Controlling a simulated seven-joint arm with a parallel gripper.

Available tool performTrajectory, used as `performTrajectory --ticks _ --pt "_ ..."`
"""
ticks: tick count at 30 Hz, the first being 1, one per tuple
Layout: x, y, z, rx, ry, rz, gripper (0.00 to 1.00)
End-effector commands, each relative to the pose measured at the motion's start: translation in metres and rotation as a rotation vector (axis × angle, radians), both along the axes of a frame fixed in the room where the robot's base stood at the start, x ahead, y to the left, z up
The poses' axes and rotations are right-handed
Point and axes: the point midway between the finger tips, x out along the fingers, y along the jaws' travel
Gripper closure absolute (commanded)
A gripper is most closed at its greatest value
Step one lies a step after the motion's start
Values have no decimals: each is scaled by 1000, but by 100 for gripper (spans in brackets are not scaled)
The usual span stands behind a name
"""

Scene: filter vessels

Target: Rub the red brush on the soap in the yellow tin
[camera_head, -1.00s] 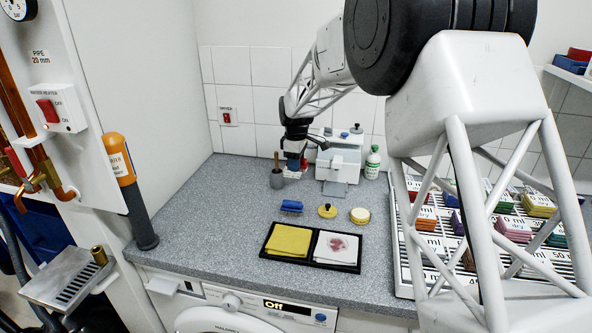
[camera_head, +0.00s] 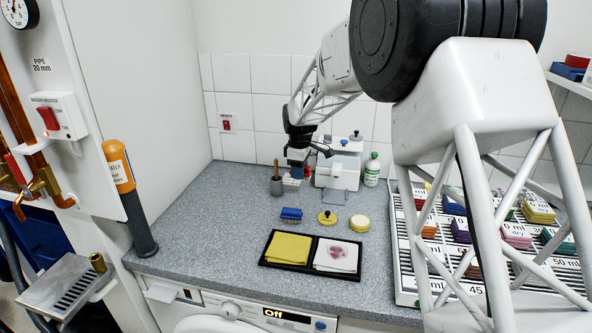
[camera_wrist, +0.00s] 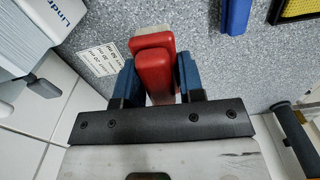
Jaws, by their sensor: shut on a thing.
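My gripper (camera_head: 299,157) is shut on the red brush (camera_head: 307,172), low over the back of the counter. In the wrist view, the red brush (camera_wrist: 155,72) sits between the two blue fingers of my gripper (camera_wrist: 157,82). I cannot tell whether the brush touches the counter; its bristles are mostly hidden. The yellow tin (camera_head: 359,228) stands in front and to the right of my gripper, with pale soap (camera_head: 359,222) showing in its open top. A yellow disc with a dark knob (camera_head: 327,217), like a lid, lies left of the tin.
A blue brush (camera_head: 291,214) lies left of the lid. A black tray (camera_head: 311,268) with yellow and stained white cloths is at the front. A white device (camera_head: 338,172), a green-capped bottle (camera_head: 372,170) and a grey pot (camera_head: 276,187) stand around my gripper.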

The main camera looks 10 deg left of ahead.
Motion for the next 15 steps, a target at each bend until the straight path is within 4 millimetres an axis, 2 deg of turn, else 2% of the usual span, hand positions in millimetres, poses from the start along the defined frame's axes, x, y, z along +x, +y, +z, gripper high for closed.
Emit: performTrajectory --ticks 5,15 --pt "-8 -36 1 0 -1 -4 83" --pt "-45 -134 -1 0 0 -5 83"
